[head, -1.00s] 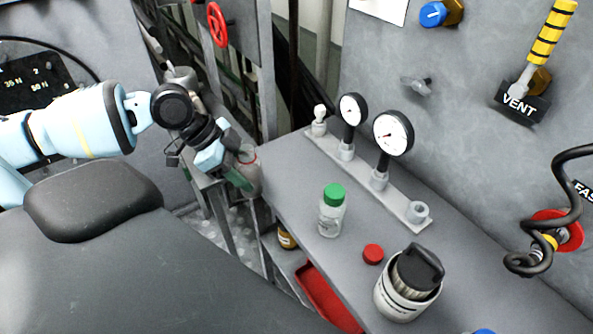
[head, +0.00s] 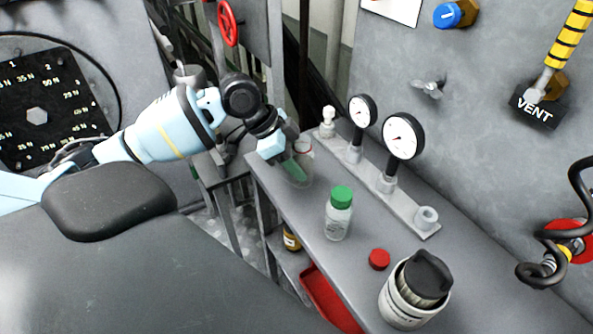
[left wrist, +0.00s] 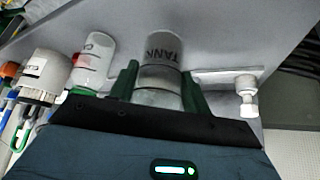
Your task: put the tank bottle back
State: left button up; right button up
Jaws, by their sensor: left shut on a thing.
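My left gripper (head: 292,168) is shut on the tank bottle (head: 306,172), a grey bottle with a red ring, over the far left end of the grey bench (head: 282,202). In the left wrist view the bottle (left wrist: 160,50) shows the label TANK and sits between the green fingers of the gripper (left wrist: 158,88). I cannot tell whether its base touches the bench. My right gripper is not in view.
A bottle with a green cap (head: 339,213), a red cap (head: 379,259) and a white container with a black top (head: 414,290) stand nearer on the bench. A gauge rail (head: 383,187) runs along the wall side. A red tray (head: 328,300) lies below.

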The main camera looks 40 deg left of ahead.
pick_arm(q)
jog(key=shift+f, duration=1.7)
jog(key=o, duration=1.1)
jog(key=shift+f, duration=0.15)
jog(key=v, duration=1.2)
